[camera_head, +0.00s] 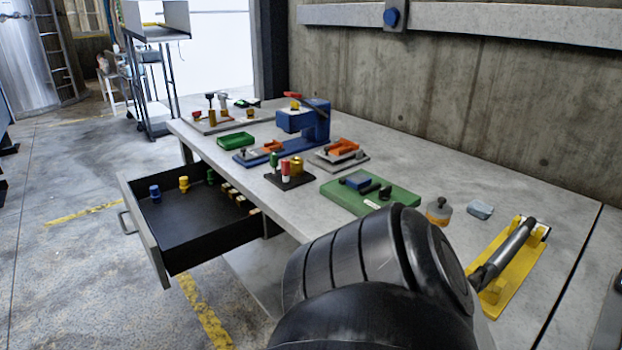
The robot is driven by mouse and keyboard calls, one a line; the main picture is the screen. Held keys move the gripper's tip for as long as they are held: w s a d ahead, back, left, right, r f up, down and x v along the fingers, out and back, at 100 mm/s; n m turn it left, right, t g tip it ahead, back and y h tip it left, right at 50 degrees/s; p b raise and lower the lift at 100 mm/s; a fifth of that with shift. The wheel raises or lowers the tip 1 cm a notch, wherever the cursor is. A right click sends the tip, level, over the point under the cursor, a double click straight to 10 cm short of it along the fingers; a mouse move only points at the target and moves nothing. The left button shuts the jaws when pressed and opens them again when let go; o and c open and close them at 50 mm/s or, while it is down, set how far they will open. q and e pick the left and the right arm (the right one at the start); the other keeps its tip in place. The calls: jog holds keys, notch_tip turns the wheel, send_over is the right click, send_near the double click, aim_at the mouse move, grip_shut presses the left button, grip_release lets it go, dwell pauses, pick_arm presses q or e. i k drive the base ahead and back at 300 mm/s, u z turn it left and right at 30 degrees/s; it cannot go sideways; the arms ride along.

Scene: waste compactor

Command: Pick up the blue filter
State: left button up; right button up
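A small blue cylindrical piece (155,192), which looks like the blue filter, stands upright in the open drawer (160,258) at the left. It is near the drawer's front-left side, with a yellow piece (184,184) a little to its right. A dark green piece (211,177) stands farther right in the same drawer. Neither of my grippers shows in the head view. One of my black arm links fills the bottom middle and hides part of the table's near edge.
The grey table (430,165) holds a blue press (308,122), a green tray (237,141), a green base plate (400,207), a small black stand (290,178) with coloured pieces, and a yellow fixture (516,278) with a dark handle. Floor left of the drawer is clear.

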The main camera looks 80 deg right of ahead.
aim_at(359, 181)
jog(key=i, duration=0.1)
jog(key=z, duration=1.8)
